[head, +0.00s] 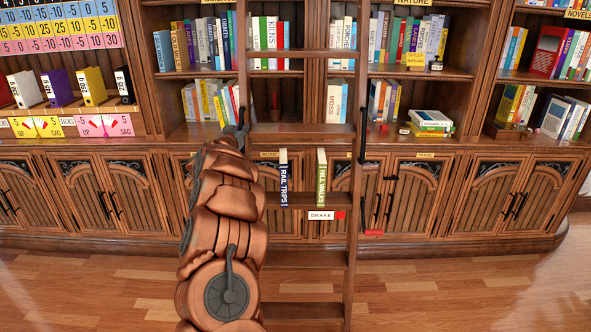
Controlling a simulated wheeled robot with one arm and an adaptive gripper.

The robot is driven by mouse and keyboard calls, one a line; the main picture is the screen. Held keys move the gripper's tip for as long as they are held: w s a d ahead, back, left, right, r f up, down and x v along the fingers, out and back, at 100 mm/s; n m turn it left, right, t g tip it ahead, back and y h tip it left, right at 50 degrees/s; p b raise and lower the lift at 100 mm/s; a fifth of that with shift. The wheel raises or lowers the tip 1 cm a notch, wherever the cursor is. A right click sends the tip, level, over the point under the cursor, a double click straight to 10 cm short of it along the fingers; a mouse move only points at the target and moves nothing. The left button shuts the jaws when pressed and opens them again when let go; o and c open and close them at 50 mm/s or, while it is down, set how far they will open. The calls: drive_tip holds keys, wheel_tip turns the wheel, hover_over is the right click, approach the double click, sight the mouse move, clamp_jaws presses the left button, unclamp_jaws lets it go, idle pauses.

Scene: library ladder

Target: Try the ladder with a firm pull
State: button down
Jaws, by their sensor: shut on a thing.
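The brown wooden ladder (350,240) stands upright in front of the bookcase, with two side rails and several treads. My copper-coloured arm reaches up from the bottom of the head view. My gripper (241,129) is shut on the ladder's left rail, at about the height of the bookcase's counter ledge. The arm covers the lower part of that rail. A dark blue book, "Rail Trips" (283,178), and a pale green book, "Hill Walks" (321,178), stand apart on one tread.
The bookcase (150,90) fills the back, with cupboards (85,195) below. A small book stack (431,121) lies on the ledge to the right. The wooden floor (460,290) is clear at the right and lower left.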

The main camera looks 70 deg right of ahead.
drive_tip(key=shift+s+d+f+p, duration=0.1)
drive_tip(key=shift+s+d+p, duration=0.2)
drive_tip(key=shift+s, duration=0.2)
idle(0.6)
drive_tip(key=shift+w+a+p, duration=0.25)
drive_tip(key=shift+w+p, duration=0.15)
drive_tip(key=shift+p, duration=0.1)
idle(1.0)
drive_tip(key=c, duration=1)
unclamp_jaws()
drive_tip(key=shift+w, duration=0.1)
drive_tip(key=shift+a, duration=0.1)
drive_tip(key=shift+v, duration=5.95)
